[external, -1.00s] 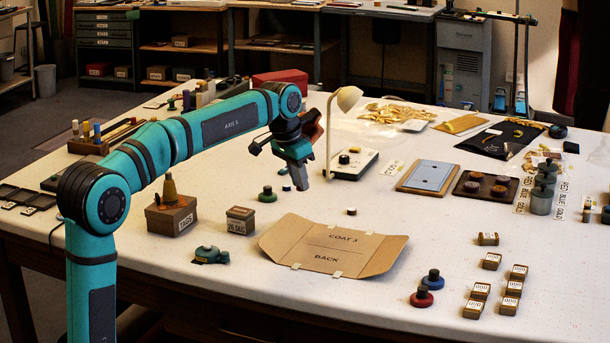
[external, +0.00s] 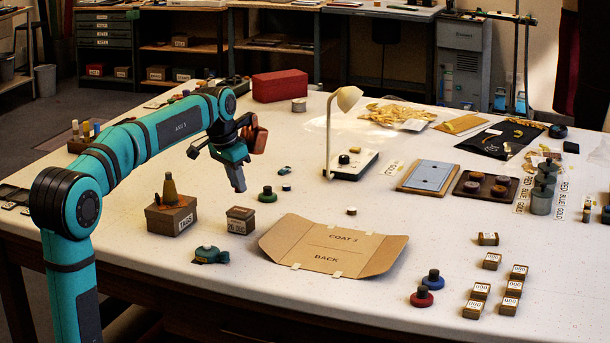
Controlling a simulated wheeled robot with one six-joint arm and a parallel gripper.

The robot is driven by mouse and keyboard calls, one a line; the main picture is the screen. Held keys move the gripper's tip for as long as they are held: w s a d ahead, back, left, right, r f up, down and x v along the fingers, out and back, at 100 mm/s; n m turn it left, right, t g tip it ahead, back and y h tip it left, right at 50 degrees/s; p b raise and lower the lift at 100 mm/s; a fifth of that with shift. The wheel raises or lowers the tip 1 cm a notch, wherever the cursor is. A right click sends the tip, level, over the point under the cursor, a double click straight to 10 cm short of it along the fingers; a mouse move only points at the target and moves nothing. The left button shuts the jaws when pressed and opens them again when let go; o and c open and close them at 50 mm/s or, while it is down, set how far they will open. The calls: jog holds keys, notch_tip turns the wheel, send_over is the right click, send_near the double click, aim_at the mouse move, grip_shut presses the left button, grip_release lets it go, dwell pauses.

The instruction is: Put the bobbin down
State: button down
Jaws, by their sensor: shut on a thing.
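My gripper (external: 239,187) hangs with its fingers pointing down over the left-middle of the table, left of the green-based black-knobbed piece (external: 267,195). It is shut. What lies between the jaws is too small or hidden to make out, so I cannot see the bobbin clearly there. A small white piece with a dark top (external: 286,187) stands on the table right of the gripper. A similar one (external: 351,211) stands farther right, behind the cardboard.
A TAGS box (external: 172,218) with a cone on it and a smaller box (external: 240,221) stand in front of the gripper. An unfolded COAT 3 cardboard (external: 335,247) lies to the right. A lamp (external: 329,130) stands at right.

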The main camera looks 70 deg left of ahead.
aim_at(238, 211)
jog(key=shift+f, duration=2.35)
jog(key=shift+f, duration=0.1)
jog(key=c, duration=1.3)
grip_release()
jog(key=v, duration=1.2)
jog(key=shift+s+d, duration=0.1)
